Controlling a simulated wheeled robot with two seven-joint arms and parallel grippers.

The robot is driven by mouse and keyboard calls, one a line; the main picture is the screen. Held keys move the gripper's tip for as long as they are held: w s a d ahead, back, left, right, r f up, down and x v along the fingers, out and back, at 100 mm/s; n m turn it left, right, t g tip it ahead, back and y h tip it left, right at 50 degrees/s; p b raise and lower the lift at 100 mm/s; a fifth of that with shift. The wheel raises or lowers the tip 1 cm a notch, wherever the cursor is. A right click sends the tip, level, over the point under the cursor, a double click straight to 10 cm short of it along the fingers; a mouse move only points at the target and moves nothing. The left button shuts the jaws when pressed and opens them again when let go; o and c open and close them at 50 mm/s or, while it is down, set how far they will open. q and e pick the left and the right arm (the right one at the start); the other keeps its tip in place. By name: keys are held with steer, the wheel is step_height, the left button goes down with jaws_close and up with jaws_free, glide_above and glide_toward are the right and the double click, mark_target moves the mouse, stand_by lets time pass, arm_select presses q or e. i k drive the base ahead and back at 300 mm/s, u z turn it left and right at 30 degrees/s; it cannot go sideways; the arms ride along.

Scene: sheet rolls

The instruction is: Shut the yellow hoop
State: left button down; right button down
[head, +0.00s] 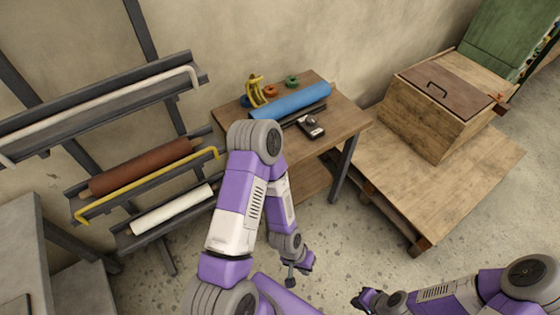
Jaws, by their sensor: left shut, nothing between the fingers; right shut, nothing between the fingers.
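The yellow hoop (150,187) is a thin bent bar on the middle tier of the wall rack at left. It runs along the front of the tier that holds a brown roll (140,167), with its right end bent near the rack's right side. I cannot tell whether it is latched. My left gripper (291,281) is shut and empty, low over the floor, right of the rack and well apart from the hoop. My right gripper (364,300) is shut and empty near the bottom edge, far from the rack.
A white hoop (110,108) spans the top tier; a white roll (172,209) lies on the lowest. A wooden table (335,126) holds a blue roll (290,101) and small items. A wooden box (425,112) stands on a low platform (440,195) at right.

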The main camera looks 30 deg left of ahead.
mark_target(253, 85)
steer(key=z, duration=0.35)
steer(key=k, duration=0.1)
steer(key=u, duration=1.35)
steer(key=i, duration=0.95)
steer(key=k, duration=0.5)
steer(key=u, duration=2.7)
steer(key=k, duration=1)
steer(key=z, duration=1.35)
steer(key=i, duration=1.05)
steer(key=z, duration=0.05)
